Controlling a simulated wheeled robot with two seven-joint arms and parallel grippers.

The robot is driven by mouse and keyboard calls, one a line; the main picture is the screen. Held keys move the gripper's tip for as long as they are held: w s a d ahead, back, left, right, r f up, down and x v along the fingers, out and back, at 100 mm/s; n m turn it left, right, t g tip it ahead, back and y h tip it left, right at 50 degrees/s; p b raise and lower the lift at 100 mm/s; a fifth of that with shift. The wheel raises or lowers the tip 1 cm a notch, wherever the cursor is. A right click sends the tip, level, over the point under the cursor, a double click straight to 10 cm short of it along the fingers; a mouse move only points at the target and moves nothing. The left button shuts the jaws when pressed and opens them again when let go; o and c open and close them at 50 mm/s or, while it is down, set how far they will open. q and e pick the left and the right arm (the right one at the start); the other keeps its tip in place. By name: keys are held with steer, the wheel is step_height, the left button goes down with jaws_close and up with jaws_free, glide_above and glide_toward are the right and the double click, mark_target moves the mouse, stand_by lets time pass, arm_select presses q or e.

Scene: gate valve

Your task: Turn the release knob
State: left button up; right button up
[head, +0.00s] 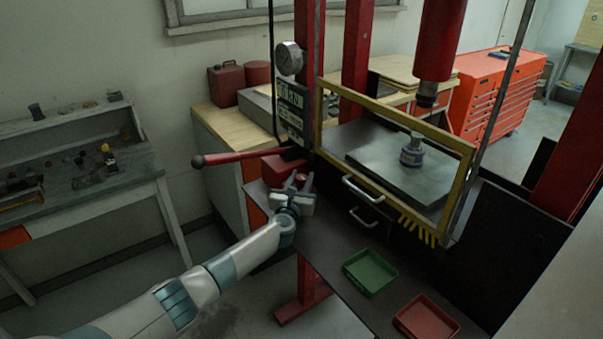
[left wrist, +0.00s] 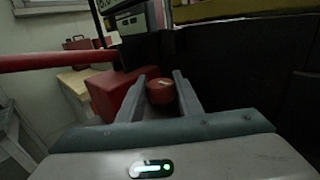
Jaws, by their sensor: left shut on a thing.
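The release knob is a small round red knob with a pale mark on its face. It sits beside the red pump block (head: 280,170) at the left side of the press. In the left wrist view the knob (left wrist: 161,92) lies between the two grey fingers of my left gripper (left wrist: 160,98), with the red block (left wrist: 112,92) just left of it. In the head view my left gripper (head: 299,184) is at the block's front, shut on the knob, which is mostly hidden by the fingers. My right gripper is not in view.
A red pump lever (head: 238,157) sticks out left above my left gripper. A yellow guard frame (head: 395,115) stands before the press plate (head: 372,158), which bears a grey valve part (head: 412,150). Green (head: 370,272) and red (head: 426,318) trays lie on the front bench.

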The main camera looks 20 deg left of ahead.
arm_select(q)
steer(key=shift+n+y, duration=0.4)
steer(key=shift+y, duration=0.3)
steer(key=o, duration=1)
steer(key=shift+o, duration=0.2)
steer(key=shift+s, duration=0.1)
steer(key=shift+s+d, duration=0.1)
steer(key=shift+s, duration=0.75)
steer(key=s, duration=0.4)
steer(key=s+d+b, duration=0.1)
steer(key=s, duration=0.4)
steer(key=s+d+b, duration=0.1)
steer(key=s, duration=0.4)
steer(key=shift+s+f, duration=0.1)
steer(key=shift+f, duration=0.05)
steer(key=shift+s, duration=0.55)
